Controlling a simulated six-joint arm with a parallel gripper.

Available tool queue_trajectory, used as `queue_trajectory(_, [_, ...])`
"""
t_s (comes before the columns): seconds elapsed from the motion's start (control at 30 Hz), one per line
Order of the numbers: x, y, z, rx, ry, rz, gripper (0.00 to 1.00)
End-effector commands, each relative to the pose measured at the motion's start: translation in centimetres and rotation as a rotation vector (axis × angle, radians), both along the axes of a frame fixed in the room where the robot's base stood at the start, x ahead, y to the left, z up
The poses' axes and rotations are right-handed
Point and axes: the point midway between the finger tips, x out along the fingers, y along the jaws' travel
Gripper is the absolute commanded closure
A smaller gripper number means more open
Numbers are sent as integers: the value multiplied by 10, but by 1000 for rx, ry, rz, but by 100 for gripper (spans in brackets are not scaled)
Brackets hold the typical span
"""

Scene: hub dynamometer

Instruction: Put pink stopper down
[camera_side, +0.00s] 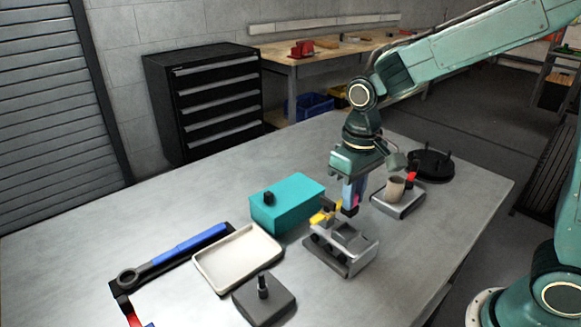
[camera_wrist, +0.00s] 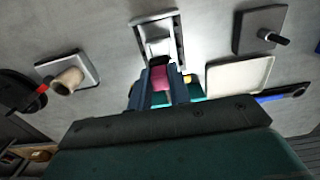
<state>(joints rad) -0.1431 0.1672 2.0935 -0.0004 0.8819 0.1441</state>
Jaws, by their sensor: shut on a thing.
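My gripper (camera_side: 350,205) is shut on the pink stopper, pointing down above the table. In the wrist view the pink stopper (camera_wrist: 159,79) shows between the two blue-grey fingers, with a black end beyond it. In the side view the fingers mostly hide it. A grey metal fixture (camera_side: 352,262) stands just below and in front of the gripper; it also shows ahead of the fingers in the wrist view (camera_wrist: 178,38). A yellow part (camera_side: 321,218) is at the fixture's back left. I cannot tell whether the stopper touches anything below.
A teal box (camera_side: 290,210) and a white tray (camera_side: 222,279) stand left of the fixture. A dark block with a peg (camera_side: 263,303) and a blue-handled wrench (camera_side: 190,243) lie further left. A tan cup (camera_side: 394,189) on a grey block and a black disc (camera_side: 432,166) are right.

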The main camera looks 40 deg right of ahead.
Motion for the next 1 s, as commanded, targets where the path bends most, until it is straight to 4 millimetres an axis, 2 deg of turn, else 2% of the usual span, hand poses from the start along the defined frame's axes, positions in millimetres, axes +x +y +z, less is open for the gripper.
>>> queue_trajectory(0.13, [0, 0, -15, 0, 1, 0, 100])
queue_trajectory(0.47, [0, 0, -23, 0, 0, 0, 100])
queue_trajectory(0.8, [0, 0, -57, 0, 2, 0, 100])
queue_trajectory(1.0, [0, 0, -62, 0, -1, 0, 100])
